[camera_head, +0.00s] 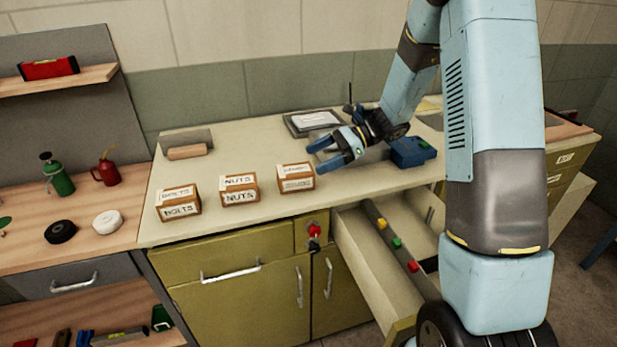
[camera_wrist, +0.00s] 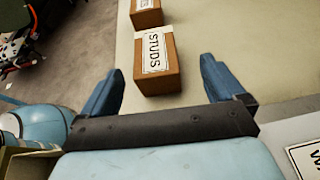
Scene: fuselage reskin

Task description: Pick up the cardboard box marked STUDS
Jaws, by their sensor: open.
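The cardboard box marked STUDS (camera_wrist: 158,77) stands on the bench top, its label readable in the wrist view. In the head view it is most likely the rightmost of three small boxes (camera_head: 296,180), where its label is too blurred to read. My gripper (camera_head: 322,156) is open and empty, just right of that box in the head view. In the wrist view the box shows beyond and between my two blue fingertips (camera_wrist: 160,70), apart from both.
Boxes marked NUTS (camera_head: 240,198) and BOLTS (camera_head: 179,210) stand left on the bench. A framed plate (camera_head: 312,121) lies behind my gripper, and a blue device (camera_head: 412,151) sits to its right. An open drawer (camera_head: 372,265) juts out below.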

